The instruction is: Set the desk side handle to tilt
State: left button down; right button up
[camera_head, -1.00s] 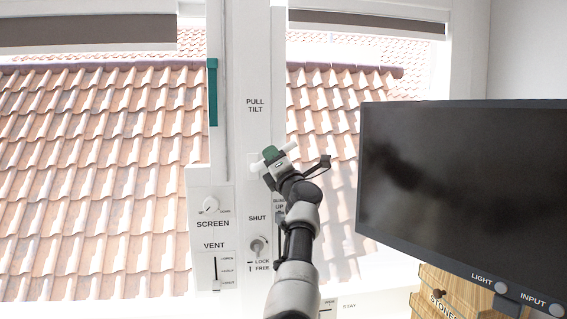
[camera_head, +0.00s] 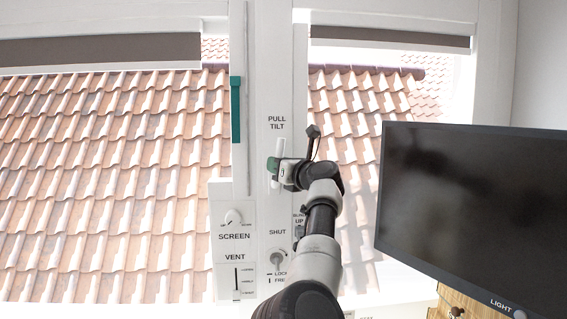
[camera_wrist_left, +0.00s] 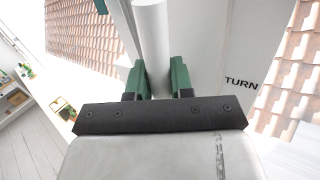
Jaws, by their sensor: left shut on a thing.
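The white window handle (camera_head: 281,150) is on the white frame post below the "PULL TILT" label (camera_head: 277,122) and above the "SHUT" label (camera_head: 277,232). Its bar stands nearly upright, pointing toward "PULL TILT". My left gripper (camera_head: 279,172) is shut on the handle, with its green fingers on its lower part. In the left wrist view the white bar (camera_wrist_left: 152,45) runs between the green fingers (camera_wrist_left: 153,80), and a "TURN" label (camera_wrist_left: 241,83) is to the right. The handle's base is hidden by the gripper. My right gripper is not in view.
A black monitor (camera_head: 475,215) stands close to the right of my left arm. Below the handle are a lock knob (camera_head: 277,257), a screen knob (camera_head: 233,217) and a vent slider (camera_head: 236,280). A green vertical bar (camera_head: 235,110) is on the frame to the left.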

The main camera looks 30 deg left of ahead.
pick_arm(q)
jog(key=shift+s+a+f+n+h, duration=0.1)
jog(key=shift+s+a+n+h, duration=0.2)
jog(key=shift+n, duration=0.4)
jog(key=shift+w, duration=0.1)
jog(key=c, duration=1)
grip_release()
jog(key=shift+a, duration=0.15)
jog(key=b+v, duration=0.6)
jog(key=v, duration=0.4)
jog(key=shift+d, duration=0.35)
jog(key=shift+d, duration=0.1)
